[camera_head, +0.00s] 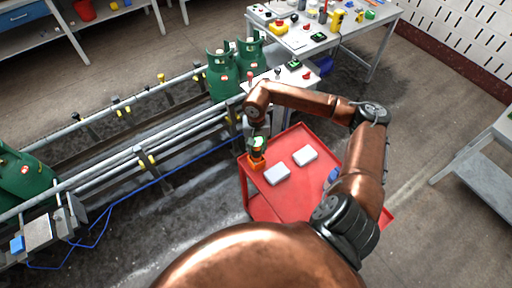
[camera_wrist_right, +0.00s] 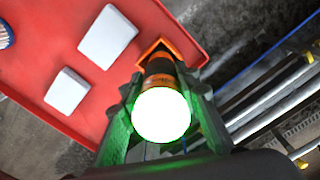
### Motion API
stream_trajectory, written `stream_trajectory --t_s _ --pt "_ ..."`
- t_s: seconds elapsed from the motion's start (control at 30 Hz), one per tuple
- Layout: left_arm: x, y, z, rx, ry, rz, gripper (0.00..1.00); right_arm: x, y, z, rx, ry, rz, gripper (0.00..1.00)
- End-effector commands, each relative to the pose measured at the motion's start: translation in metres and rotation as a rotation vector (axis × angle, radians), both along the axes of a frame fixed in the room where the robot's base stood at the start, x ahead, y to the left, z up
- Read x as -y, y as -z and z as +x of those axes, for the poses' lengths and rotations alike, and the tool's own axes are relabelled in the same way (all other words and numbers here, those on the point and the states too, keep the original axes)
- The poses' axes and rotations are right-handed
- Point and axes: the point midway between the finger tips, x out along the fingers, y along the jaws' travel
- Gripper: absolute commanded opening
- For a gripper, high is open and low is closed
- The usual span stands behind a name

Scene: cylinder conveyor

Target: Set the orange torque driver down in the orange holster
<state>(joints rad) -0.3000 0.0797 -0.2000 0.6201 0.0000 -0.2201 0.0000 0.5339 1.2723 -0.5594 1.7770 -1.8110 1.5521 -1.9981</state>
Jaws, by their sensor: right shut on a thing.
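The orange torque driver (camera_head: 259,144) is upright at the left edge of the red cart, with its black-and-orange body showing below my right gripper (camera_head: 257,137). In the right wrist view the driver (camera_wrist_right: 160,80) is seen end-on, with a bright white round top between the two green-lit fingers of my right gripper (camera_wrist_right: 163,120), which is shut on it. The orange holster (camera_head: 256,163) is at the cart's corner, directly under the driver; its angular rim shows in the wrist view (camera_wrist_right: 185,46). The driver's lower end appears inside the holster, but its depth is hidden. My left gripper is not in view.
The red cart (camera_head: 285,205) carries two white boxes (camera_head: 278,175) (camera_head: 305,156) and a blue item (camera_head: 333,175). A conveyor with rails (camera_head: 130,155) and green cylinders (camera_head: 222,75) runs along the left. A cluttered table (camera_head: 330,45) stands at the back.

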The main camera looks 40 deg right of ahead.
Motion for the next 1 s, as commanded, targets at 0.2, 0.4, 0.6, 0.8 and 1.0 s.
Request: stream_trajectory --t_s 0.2,0.4,0.6,0.8,1.0 --pt "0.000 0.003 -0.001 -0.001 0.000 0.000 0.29 0.000 0.002 0.001 0.003 0.000 0.000 0.00" --pt "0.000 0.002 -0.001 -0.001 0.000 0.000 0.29 0.000 0.001 0.001 0.003 0.000 0.000 0.36" --pt "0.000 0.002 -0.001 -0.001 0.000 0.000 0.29 0.000 0.002 0.000 0.001 0.000 0.000 0.50" --pt "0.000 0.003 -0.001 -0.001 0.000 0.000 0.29 0.000 0.003 0.000 -0.001 0.001 -0.001 0.50" --pt "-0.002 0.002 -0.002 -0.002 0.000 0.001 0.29 0.001 -0.007 0.001 0.002 0.000 -0.002 0.50"
